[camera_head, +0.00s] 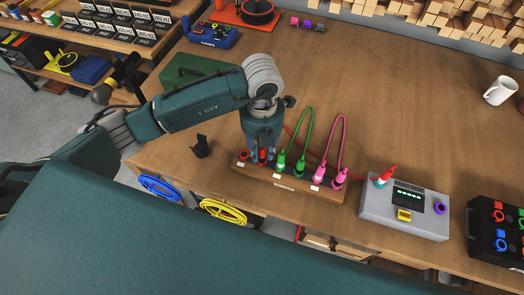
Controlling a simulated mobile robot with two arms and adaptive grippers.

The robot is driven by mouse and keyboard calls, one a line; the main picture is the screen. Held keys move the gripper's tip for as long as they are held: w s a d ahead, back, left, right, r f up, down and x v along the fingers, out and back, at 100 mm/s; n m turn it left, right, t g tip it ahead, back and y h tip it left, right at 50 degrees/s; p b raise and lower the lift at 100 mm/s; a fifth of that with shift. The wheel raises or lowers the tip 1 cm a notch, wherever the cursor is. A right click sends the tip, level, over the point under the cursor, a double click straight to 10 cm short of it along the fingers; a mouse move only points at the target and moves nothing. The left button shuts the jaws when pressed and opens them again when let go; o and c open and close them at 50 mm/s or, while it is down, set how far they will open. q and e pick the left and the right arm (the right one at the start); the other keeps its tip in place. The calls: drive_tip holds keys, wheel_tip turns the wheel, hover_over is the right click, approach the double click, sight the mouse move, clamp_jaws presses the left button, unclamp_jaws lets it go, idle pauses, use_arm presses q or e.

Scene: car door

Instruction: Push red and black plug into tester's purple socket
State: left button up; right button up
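The tester (378,214) is a grey box with a dark display, standing at the front right of the bench. Its round purple socket (439,208) is on the right of its top and looks empty. My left gripper (262,155) points down at the left part of a dark socket strip (300,181). A red plug (263,155), partly hidden, shows between its fingers; its black part cannot be made out. I cannot tell whether the fingers grip it. My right gripper is not in view.
Green plugs (281,163) and pink plugs (319,173) with looped cables stand in the strip, right of my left gripper. A black box (480,232) with coloured sockets stands right of the tester. A white mug (500,91) is farther back. The middle of the bench is clear.

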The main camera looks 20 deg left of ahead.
use_arm(q)
drive_tip(key=shift+f, duration=0.75)
drive_tip(key=shift+c, duration=0.2)
clamp_jaws()
drive_tip(key=shift+r, duration=0.15)
wheel_tip(320, 180, up, 12)
drive_tip(key=shift+w+f+b, duration=0.1)
drive_tip(key=shift+w+b, duration=0.05)
drive_tip(key=shift+b, duration=0.8)
wheel_tip(320, 180, up, 8)
drive_tip(key=shift+p, duration=0.3)
